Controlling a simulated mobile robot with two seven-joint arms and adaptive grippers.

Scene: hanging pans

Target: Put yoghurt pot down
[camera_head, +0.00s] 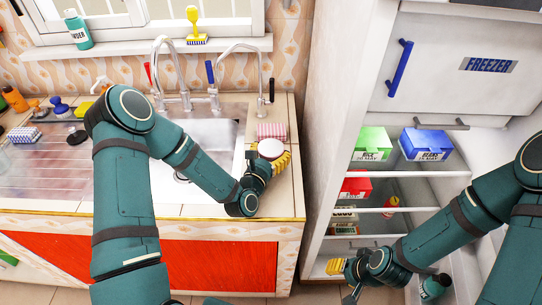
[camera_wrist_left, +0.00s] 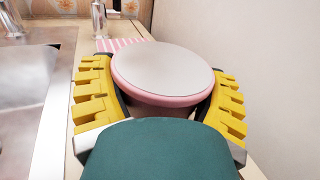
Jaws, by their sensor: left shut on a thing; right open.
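The yoghurt pot (camera_head: 271,148) shows a round whitish lid in the head view, above the counter strip right of the sink. In the left wrist view its pink-rimmed lid (camera_wrist_left: 163,72) sits between the yellow fingers. My left gripper (camera_head: 268,158) is shut on the pot, with a finger on each side. The pot's lower part is hidden by the gripper, so I cannot tell whether it touches the counter. My right gripper (camera_head: 344,278) is open, low in front of the fridge shelves.
A pink striped cloth (camera_head: 271,130) lies just behind the pot. The sink (camera_head: 207,135) and tap (camera_head: 213,92) are to its left. The fridge wall (camera_head: 322,110) rises to the right. Green (camera_head: 373,143) and blue (camera_head: 425,144) boxes stand on a fridge shelf.

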